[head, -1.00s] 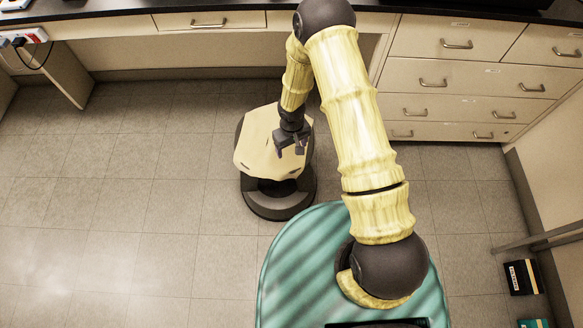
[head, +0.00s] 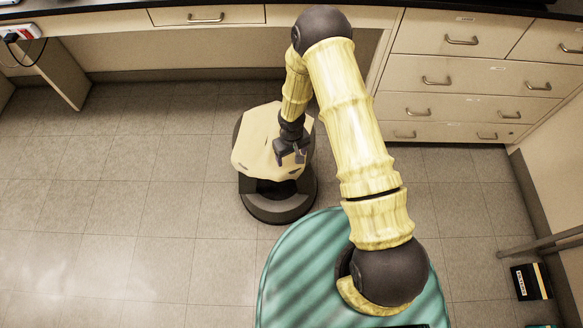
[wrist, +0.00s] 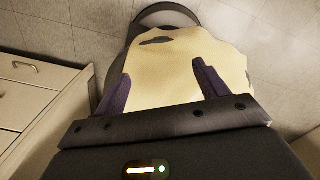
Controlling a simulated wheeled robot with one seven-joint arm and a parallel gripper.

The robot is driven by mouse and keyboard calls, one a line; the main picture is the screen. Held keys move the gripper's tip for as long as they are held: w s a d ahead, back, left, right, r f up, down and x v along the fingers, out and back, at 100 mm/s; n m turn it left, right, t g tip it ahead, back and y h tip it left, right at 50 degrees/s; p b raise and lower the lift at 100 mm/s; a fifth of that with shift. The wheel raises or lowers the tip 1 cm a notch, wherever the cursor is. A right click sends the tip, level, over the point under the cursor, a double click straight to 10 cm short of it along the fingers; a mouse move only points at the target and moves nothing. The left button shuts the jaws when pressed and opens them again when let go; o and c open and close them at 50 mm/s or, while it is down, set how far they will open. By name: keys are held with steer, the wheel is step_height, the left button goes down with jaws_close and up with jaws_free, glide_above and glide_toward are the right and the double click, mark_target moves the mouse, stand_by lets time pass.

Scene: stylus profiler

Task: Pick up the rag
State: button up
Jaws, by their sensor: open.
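The rag (head: 255,145) is a pale yellow, uneven sheet with a few dark marks, draped over the top of a dark round stool (head: 277,210). My gripper (head: 290,160) is over the right part of the rag in the head view, with its jaws apart and empty. In the wrist view the rag (wrist: 160,80) spreads between and beyond the two purple fingers of my gripper (wrist: 160,75). I cannot tell whether the fingertips touch the rag. Part of the rag is hidden behind my gripper in the head view.
A cabinet with several drawers (head: 455,80) stands at the back right. A counter (head: 110,22) with open knee space runs along the back. A black box (head: 530,281) lies at the lower right. The tiled floor (head: 110,210) to the left is clear.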

step_height(320, 180, down, 4)
steer(key=shift+f+b, duration=0.1)
steer(key=shift+b, duration=1.1)
steer(key=shift+c, duration=0.4)
jaws_close()
step_height(320, 180, up, 12)
steer(key=p, duration=0.9)
step_height(320, 180, up, 9)
steer(key=p, duration=0.7)
glide_above(292, 165)
